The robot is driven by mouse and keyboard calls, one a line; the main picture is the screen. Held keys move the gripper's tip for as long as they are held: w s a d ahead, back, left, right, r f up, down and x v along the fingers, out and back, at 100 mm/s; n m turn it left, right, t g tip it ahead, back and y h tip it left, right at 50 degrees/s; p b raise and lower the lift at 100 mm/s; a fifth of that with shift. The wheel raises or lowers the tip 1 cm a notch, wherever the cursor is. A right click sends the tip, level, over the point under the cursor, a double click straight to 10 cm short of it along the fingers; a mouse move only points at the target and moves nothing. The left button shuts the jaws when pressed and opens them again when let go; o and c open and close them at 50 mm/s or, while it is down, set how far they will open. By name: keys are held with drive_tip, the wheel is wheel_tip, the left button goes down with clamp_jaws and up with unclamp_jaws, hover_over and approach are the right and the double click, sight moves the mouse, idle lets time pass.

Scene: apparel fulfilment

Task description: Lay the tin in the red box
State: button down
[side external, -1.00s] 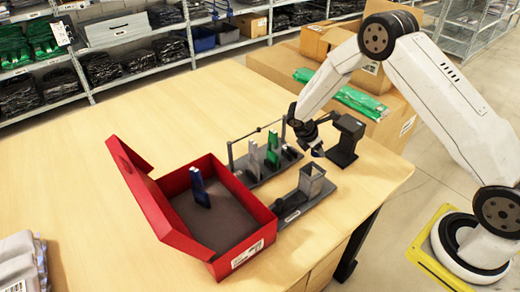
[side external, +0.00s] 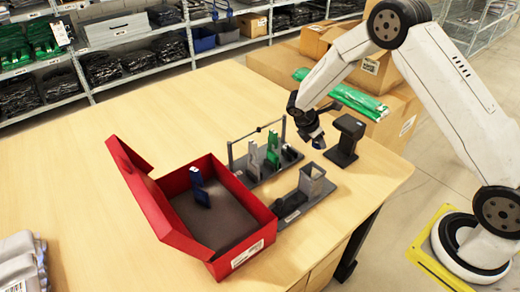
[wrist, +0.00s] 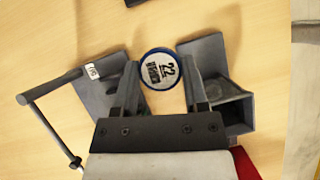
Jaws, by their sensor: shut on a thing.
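The tin (wrist: 161,69) is round with a blue rim and a white top printed "22" in the wrist view. My gripper (wrist: 160,85) is shut on it, one finger on each side. In the side view my gripper (side external: 311,133) holds the blue tin (side external: 318,143) above the table, between the racks and the black stand. The red box (side external: 262,236) stands open to the left, its lid (side external: 150,195) tipped back to the left. A blue object (side external: 200,188) stands on the box's dark floor. A red corner of the box (wrist: 243,163) shows in the wrist view.
A dark rack (side external: 262,172) with a rail holds grey and green pieces behind the box. A grey square holder (side external: 312,182) on a dark base stands right of the box. A black stand (side external: 346,140) is near the table's right edge. The table's left side is mostly clear.

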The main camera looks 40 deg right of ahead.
wheel_tip(320, 180, up, 8)
drive_tip(key=shift+f, duration=0.15)
drive_tip(key=s+a+n+t+y, duration=0.1)
drive_tip(key=s+a+n+t, duration=0.15)
drive_tip(key=a+n, duration=0.45)
drive_tip(key=s+a+n+t, duration=0.1)
drive_tip(key=a+n+t, duration=0.2)
drive_tip(key=a, duration=0.9)
drive_tip(key=s+a+n+t+y, duration=0.2)
drive_tip(key=s+a+n+y, duration=0.2)
drive_tip(key=s+a+n, duration=0.7)
drive_tip(key=shift+w+a+f+m, duration=0.2)
drive_tip(key=shift+f+m, duration=0.2)
drive_tip(key=shift+f, duration=0.45)
drive_tip(key=shift+w+a+f+m, duration=0.15)
drive_tip(key=shift+f+m, duration=0.25)
drive_tip(key=shift+f, duration=0.45)
drive_tip(key=shift+w+a+f+m, duration=0.15)
drive_tip(key=shift+f+m, duration=0.25)
drive_tip(key=shift+f, duration=0.45)
hover_over(225, 232)
drive_tip(key=f, duration=0.8)
drive_tip(key=shift+s+d+f, duration=0.2)
drive_tip(key=shift+s+f, duration=0.1)
drive_tip(key=shift+s, duration=0.05)
drive_tip(key=shift+w+a+f, duration=0.15)
drive_tip(key=shift+w+f, duration=0.15)
drive_tip(key=shift+f, duration=0.05)
